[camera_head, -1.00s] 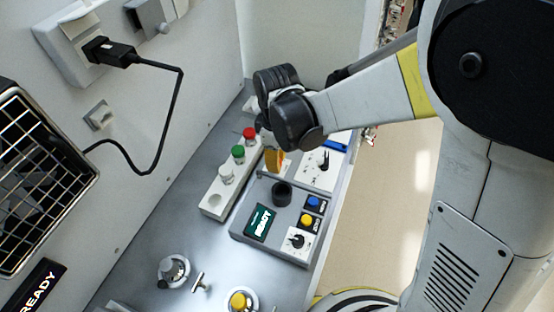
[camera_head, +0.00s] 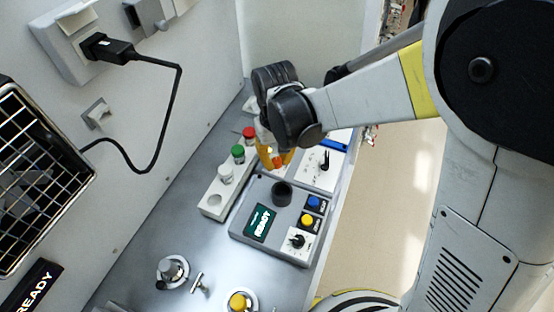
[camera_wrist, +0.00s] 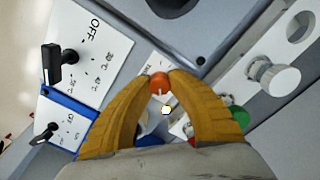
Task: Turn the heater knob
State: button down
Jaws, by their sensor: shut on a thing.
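My gripper (camera_wrist: 160,90) has two ribbed yellow fingers, shut on a small orange-red round piece (camera_wrist: 159,82) with a pale mark on its near side. I cannot tell whether it is a knob or a cap. In the head view my gripper (camera_head: 277,163) points down between the vial rack and a white dial panel (camera_head: 310,176). That panel has a black knob (camera_head: 323,160). The wrist view shows this black knob (camera_wrist: 52,63) left of my fingers, apart from them, beside "OFF" and temperature marks. Its pointer setting is unclear.
A white vial rack (camera_head: 209,203) with red, green and white caps stands left. A grey block (camera_head: 283,217) with a READY screen and a black well is in front. A blue-edged panel with another black knob (camera_wrist: 47,133) lies beyond.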

aim_at(276, 160)
jog(key=m, duration=0.7)
dwell(0.6)
jog(key=c, duration=1.5)
grip_release()
jog(key=shift+o, duration=0.2)
jog(key=shift+r, duration=0.1)
notch_tip(276, 160, up, 12)
